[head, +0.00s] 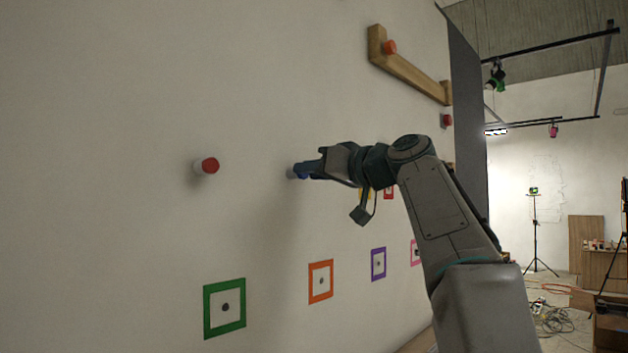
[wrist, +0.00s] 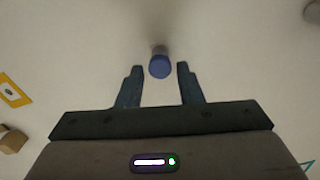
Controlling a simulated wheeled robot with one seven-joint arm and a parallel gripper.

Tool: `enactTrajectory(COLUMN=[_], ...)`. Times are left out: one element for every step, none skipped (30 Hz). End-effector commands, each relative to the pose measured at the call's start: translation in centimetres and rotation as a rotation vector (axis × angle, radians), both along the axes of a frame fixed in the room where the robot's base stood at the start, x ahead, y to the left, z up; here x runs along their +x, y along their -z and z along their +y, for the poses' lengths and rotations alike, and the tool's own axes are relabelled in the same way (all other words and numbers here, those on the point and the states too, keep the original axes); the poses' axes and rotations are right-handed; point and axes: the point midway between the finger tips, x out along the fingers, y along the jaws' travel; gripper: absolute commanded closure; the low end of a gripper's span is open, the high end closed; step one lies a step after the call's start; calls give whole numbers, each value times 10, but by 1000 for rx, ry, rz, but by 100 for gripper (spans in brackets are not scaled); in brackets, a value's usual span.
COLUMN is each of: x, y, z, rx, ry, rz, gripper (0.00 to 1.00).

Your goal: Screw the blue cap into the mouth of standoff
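The blue cap (wrist: 160,68) shows in the wrist view between my fingertips, at the outer end of a pale standoff (wrist: 160,50) on the wall. A gap is visible on both sides of the cap. My gripper (wrist: 158,75) is open, with one finger left and one finger right of the cap. In the head view the gripper (head: 313,168) reaches left to the wall, at the blue cap (head: 298,173) and the pale standoff (head: 290,173). The fingers partly hide the cap there. How deeply the cap sits in the mouth cannot be told.
A second standoff with a red cap (head: 209,166) sticks out to the left. A wooden rail (head: 410,72) with an orange knob is above right. Green (head: 238,308), orange (head: 312,283) and purple (head: 372,264) frames are on the wall below.

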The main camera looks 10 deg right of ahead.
Motion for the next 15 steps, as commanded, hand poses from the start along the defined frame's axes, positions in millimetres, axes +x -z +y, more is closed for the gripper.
enactTrajectory(x=[0, 0, 0, 0, 0, 0, 0, 0, 0, 0, 0, 0, 0, 0, 0], y=[2, 2, 1, 1, 0, 0, 0, 1, 2, 2, 2, 2, 2, 2, 2], z=[0, 0, 0, 0, 0, 0, 0, 0, 0, 0, 0, 0, 0, 0, 0], rx=[-41, -62, -85, -98, -107, -118, -131, -147, -177, -207, -241, -286, -318, -349, -387], ry=[-1, -1, 0, 0, 0, 0, 0, 0, 0, 0, 0, 0, -1, 0, 1], rz=[-31, -47, -63, -72, -79, -87, -95, -106, -129, -152, -175, -209, -232, -256, -282], gripper=[67, 67, 67, 67, 67, 67, 67, 67, 67, 67, 67, 67, 67, 67, 67])
